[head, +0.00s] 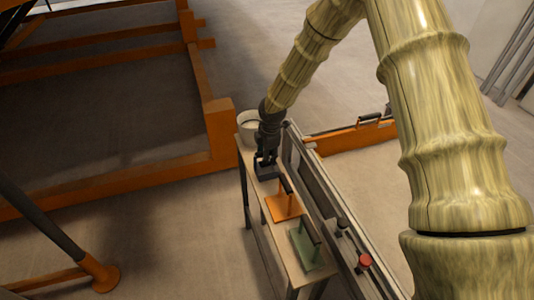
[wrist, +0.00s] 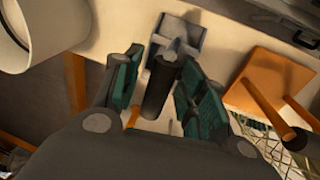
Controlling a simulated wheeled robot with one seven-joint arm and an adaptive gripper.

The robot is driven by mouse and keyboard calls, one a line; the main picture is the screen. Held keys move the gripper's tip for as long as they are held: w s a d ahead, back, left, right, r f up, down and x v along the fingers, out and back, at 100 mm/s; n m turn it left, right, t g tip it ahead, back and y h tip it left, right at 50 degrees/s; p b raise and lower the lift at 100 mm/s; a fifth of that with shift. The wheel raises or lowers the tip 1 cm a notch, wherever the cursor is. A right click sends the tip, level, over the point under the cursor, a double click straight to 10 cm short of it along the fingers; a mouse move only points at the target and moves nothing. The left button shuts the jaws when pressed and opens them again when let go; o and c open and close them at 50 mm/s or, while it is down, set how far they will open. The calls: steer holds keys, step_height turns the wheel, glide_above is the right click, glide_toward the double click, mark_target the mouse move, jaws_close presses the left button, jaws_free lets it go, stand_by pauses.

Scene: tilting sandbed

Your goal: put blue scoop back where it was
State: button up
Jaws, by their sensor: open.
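The blue scoop (wrist: 197,36) looks grey-blue in the wrist view, with a flat plate at top centre. Its dark handle (wrist: 158,88) lies between the two fingers of my gripper (wrist: 163,62). The fingers are apart, with visible space beside the handle. In the head view the scoop (head: 268,172) is a dark shape on the far part of the narrow bench (head: 259,199), next to the orange scoop. My gripper (head: 265,157) is directly over it and hides part of it. Whether the scoop lies fully flat is hard to tell.
An orange scoop (head: 285,207) and a green scoop (head: 306,248) stand nearer on the bench. A white bucket (head: 249,128) is at its far end. A grey rail with a red knob (head: 364,261) runs along the right. Orange frame beams (head: 220,132) stand left.

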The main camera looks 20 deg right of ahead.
step_height(320, 180, up, 12)
steer(key=s+b, duration=0.2)
steer(key=shift+s+b, duration=0.15)
steer(key=shift+b, duration=0.25)
steer(key=shift+d, duration=0.15)
stand_by(0.3)
